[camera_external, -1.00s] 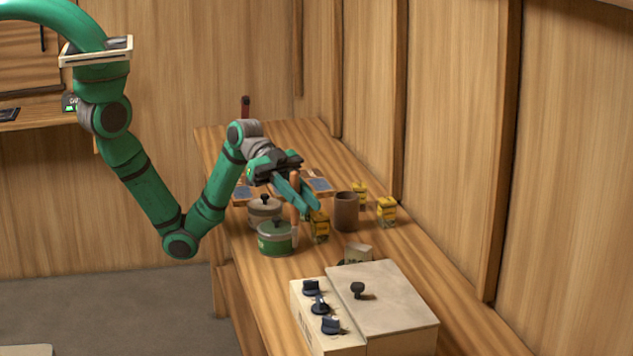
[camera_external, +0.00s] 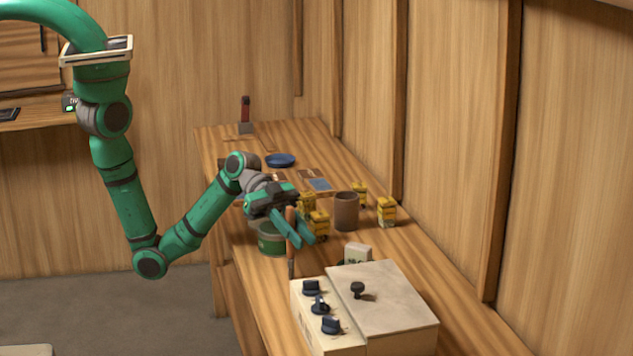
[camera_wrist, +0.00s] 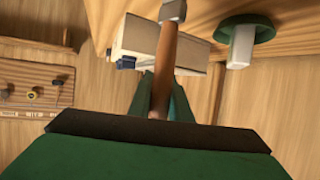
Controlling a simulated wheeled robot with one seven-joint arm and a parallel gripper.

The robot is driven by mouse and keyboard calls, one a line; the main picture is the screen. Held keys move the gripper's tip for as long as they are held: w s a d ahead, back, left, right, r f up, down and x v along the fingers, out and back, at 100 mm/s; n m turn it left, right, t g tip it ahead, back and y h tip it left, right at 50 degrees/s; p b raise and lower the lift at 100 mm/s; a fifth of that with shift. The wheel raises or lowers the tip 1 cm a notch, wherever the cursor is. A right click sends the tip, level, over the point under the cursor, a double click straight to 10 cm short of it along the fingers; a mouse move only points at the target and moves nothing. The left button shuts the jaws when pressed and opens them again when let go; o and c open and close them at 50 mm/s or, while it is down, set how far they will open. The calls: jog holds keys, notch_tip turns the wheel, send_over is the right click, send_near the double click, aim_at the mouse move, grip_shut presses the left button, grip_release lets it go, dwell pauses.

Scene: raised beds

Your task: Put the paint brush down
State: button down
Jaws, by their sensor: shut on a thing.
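The paint brush (camera_external: 290,226) has an orange-brown handle and hangs roughly upright with its dark end down. My gripper (camera_external: 303,240) is shut on its handle, just right of the green pot (camera_external: 270,246) and behind the cream box. Whether the brush's lower end touches the bench (camera_external: 258,318) cannot be told. In the wrist view, the brush handle (camera_wrist: 164,62) runs up from between my green fingers (camera_wrist: 160,95) to a grey metal collar (camera_wrist: 173,10). The bristles are out of frame there.
The cream box with black knobs (camera_external: 385,300) stands close in front. A blue dish (camera_external: 280,160) lies farther back. The bench's left front is clear.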

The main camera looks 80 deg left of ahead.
jog(key=shift+f, duration=0.25)
jog(key=c, duration=1.6)
grip_release()
jog(key=shift+c, duration=0.2)
jog(key=shift+r, duration=0.1)
jog(key=shift+r, duration=0.2)
jog(key=v, duration=1.2)
jog(key=shift+f, duration=0.1)
